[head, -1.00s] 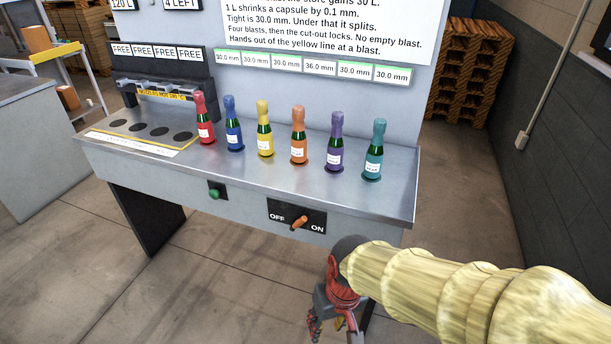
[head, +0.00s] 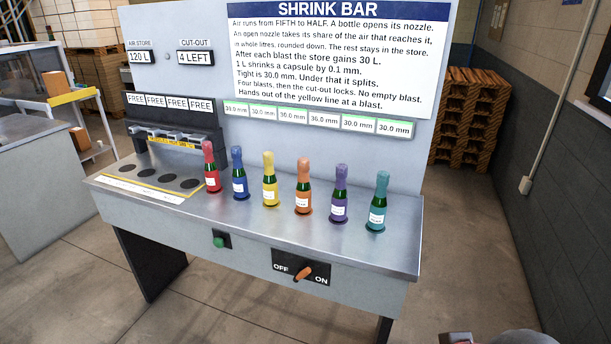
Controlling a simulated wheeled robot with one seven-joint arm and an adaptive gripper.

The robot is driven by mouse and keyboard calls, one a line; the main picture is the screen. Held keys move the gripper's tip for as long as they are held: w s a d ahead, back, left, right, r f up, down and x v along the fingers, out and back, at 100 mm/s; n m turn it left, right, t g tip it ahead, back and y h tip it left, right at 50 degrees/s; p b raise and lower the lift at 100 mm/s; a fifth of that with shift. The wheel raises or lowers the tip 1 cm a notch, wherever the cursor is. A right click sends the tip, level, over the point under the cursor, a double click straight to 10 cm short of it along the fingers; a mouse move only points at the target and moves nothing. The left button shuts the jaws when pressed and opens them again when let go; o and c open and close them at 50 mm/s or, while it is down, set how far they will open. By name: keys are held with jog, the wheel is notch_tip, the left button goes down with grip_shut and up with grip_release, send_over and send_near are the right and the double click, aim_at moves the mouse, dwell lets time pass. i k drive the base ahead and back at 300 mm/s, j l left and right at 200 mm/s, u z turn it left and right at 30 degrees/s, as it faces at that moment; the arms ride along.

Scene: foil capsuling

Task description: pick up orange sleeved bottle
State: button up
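The orange sleeved bottle (head: 303,187) stands upright on the grey metal bench, fourth from the left in a row of bottles. It has an orange capsule over its neck, a dark green body, and a white label above an orange base. The yellow bottle (head: 269,180) is on its left and the purple bottle (head: 339,194) on its right, both apart from it. Only a sliver of my gripper (head: 460,339) seems to show at the bottom edge, right of the bench and far from the bottle. Its fingers are out of frame.
A red bottle (head: 211,168), blue bottle (head: 239,175) and teal bottle (head: 378,202) share the bench (head: 300,230). A nozzle rack (head: 176,128) stands at the left behind a holed plate. An OFF/ON lever (head: 303,273) and green button (head: 218,242) sit on the front.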

aim_at(303, 189)
jog(key=i+u, duration=0.25)
jog(key=i, duration=0.2)
jog(key=i+l+u, duration=0.15)
jog(key=i+u, duration=0.15)
jog(key=i, duration=0.2)
